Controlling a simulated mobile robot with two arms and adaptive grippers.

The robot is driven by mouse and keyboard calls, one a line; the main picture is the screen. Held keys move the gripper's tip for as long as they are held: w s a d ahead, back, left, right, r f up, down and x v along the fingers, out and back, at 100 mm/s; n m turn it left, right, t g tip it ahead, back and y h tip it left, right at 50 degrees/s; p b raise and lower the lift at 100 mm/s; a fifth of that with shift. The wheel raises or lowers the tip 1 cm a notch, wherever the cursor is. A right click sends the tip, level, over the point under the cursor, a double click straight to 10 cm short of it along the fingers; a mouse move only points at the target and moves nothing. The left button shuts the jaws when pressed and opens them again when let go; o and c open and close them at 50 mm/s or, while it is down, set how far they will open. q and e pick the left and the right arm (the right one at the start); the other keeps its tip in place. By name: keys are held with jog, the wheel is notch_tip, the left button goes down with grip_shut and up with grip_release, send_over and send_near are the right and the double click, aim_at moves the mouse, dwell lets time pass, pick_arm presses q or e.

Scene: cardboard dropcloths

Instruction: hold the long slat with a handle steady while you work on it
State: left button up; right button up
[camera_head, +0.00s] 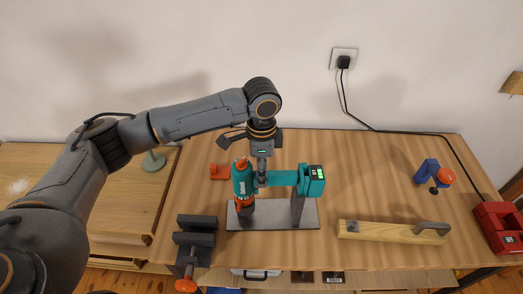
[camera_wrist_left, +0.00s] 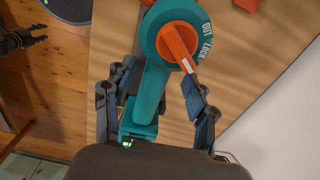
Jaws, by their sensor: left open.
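The long slat with a handle (camera_head: 375,231) is a pale wooden board with a grey handle. It lies near the front right of the table in the head view. My left gripper (camera_head: 262,178) is well to its left, over a teal tool (camera_head: 243,182) with orange parts on a grey stand. In the left wrist view the open fingers of my left gripper (camera_wrist_left: 155,105) are on either side of the tool's teal arm (camera_wrist_left: 150,95); contact is unclear. An orange dial with lettering shows beyond. A dark claw-like part, perhaps my right gripper (camera_wrist_left: 20,40), is at the left edge.
A dark vise (camera_head: 196,240) with an orange knob is at the table's front left. A blue clamp (camera_head: 428,172) and a red box (camera_head: 497,226) are on the right. A black cord (camera_head: 400,133) runs from the wall socket.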

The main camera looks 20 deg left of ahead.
pick_arm(q)
notch_tip(320, 180, down, 2)
jog(key=shift+s+f, duration=0.2)
jog(key=shift+f, duration=0.6)
jog(key=c, duration=0.9)
grip_shut()
grip_release()
grip_shut()
jog(key=shift+d+p, duration=0.1)
jog(key=shift+p, duration=0.2)
jog(key=shift+w+r, duration=0.2)
jog(key=shift+r, duration=0.05)
pick_arm(e)
jog(key=shift+w+r, duration=0.6)
jog(key=shift+w, duration=0.1)
pick_arm(q)
jog(key=shift+r, duration=0.1)
pick_arm(e)
jog(key=shift+r, duration=0.1)
